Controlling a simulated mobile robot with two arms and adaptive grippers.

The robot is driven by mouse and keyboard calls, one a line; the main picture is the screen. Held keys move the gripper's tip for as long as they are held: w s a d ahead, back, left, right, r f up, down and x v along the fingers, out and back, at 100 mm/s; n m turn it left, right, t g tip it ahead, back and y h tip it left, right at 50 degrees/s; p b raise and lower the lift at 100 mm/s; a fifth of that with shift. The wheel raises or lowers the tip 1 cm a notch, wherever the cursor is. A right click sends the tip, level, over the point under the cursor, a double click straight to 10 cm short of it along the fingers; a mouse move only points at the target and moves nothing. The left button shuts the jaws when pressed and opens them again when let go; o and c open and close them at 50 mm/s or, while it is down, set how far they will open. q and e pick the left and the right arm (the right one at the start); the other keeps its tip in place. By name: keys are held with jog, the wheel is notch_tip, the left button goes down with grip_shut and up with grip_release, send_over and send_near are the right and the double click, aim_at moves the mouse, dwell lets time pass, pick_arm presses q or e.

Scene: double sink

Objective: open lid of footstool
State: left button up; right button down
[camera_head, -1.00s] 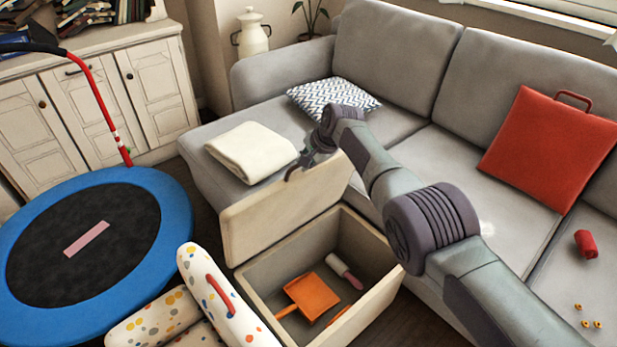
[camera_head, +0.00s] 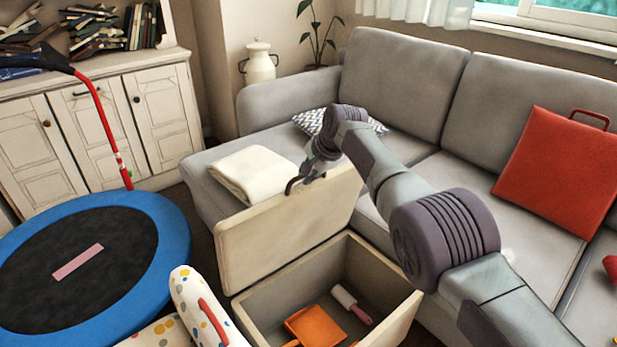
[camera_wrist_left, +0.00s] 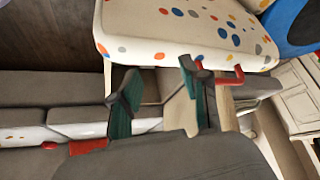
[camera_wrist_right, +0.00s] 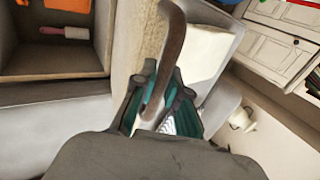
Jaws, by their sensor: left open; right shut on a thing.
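The footstool is an open beige box; its body (camera_head: 393,323) is at the lower middle of the head view. Its padded lid (camera_head: 285,237) stands raised on edge at the box's left side. My right gripper (camera_head: 306,178) is at the lid's top edge, shut on a brown strap handle. In the right wrist view the strap (camera_wrist_right: 172,45) runs between the fingers (camera_wrist_right: 155,88), with the beige lid beside it. My left gripper (camera_wrist_left: 165,98) is open and empty in the left wrist view, near a spotted padded seat (camera_wrist_left: 180,35); it is outside the head view.
Inside the box lie an orange dustpan (camera_head: 316,327) and a white-and-pink roller (camera_head: 350,303). A grey sofa (camera_head: 405,85) stands behind, with a folded cream blanket (camera_head: 255,172) near the lid. A blue-rimmed trampoline (camera_head: 176,235) is at left. The spotted seat (camera_head: 195,300) stands close in front.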

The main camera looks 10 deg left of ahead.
jog(key=shift+w+d+r, duration=0.15)
jog(key=shift+w+r, duration=0.05)
jog(key=shift+r, duration=0.05)
jog(key=c, duration=1.2)
grip_release()
jog(key=shift+s, duration=0.1)
jog(key=shift+f, duration=0.15)
jog(key=shift+s, duration=0.1)
jog(key=shift+s+r, duration=0.1)
jog(key=shift+r, duration=0.45)
jog(key=shift+s+d+r, duration=0.35)
jog(key=shift+r, duration=0.1)
jog(key=v, duration=0.9)
jog(key=shift+s+d+r, duration=0.1)
jog(key=shift+d+r, duration=0.1)
jog(key=shift+r, duration=0.1)
